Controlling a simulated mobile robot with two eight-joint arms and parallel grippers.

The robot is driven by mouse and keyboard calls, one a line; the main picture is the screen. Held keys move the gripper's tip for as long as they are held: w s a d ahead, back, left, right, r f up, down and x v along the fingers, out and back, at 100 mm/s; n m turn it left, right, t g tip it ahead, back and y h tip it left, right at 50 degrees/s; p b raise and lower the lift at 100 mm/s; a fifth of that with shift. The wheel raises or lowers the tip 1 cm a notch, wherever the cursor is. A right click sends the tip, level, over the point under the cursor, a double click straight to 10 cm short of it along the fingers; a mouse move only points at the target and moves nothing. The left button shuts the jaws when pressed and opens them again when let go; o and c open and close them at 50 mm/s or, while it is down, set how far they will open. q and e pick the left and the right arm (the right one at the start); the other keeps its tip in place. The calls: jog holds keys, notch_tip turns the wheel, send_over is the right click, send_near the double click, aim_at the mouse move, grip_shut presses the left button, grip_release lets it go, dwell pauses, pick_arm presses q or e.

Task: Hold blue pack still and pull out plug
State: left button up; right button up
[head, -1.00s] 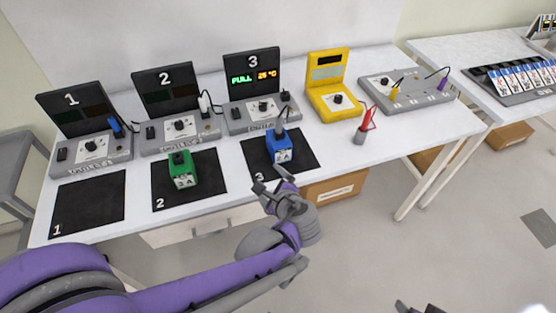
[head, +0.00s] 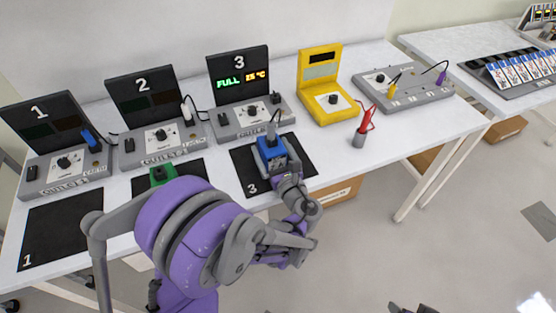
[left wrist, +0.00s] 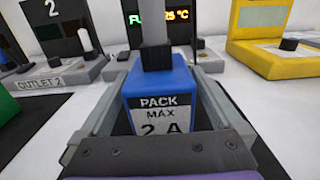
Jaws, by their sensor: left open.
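The blue pack (head: 268,158) stands upright on the black mat marked 3. In the left wrist view the pack (left wrist: 160,88) fills the middle, its label reading PACK MAX 2 A. A grey plug (left wrist: 154,35) stands in its top, with a dark base; in the head view the plug (head: 271,132) has a cable leading to outlet 3. My left gripper (head: 274,160) is open, with one finger on each side of the pack. I cannot tell whether either finger touches it. Only dark tips of what seems my right gripper (head: 414,308) show at the bottom edge.
Outlet 3 (head: 250,118) has a lit display reading FULL and 25 °C. The green pack (head: 163,175) on mat 2 is partly behind my left arm. A yellow meter (head: 330,107) and a red plug in a grey holder (head: 361,132) stand to the right. Mat 1 (head: 60,228) is bare.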

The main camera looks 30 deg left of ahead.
aim_at(268, 142)
pick_arm(q)
jog(key=shift+x, duration=1.7)
grip_shut()
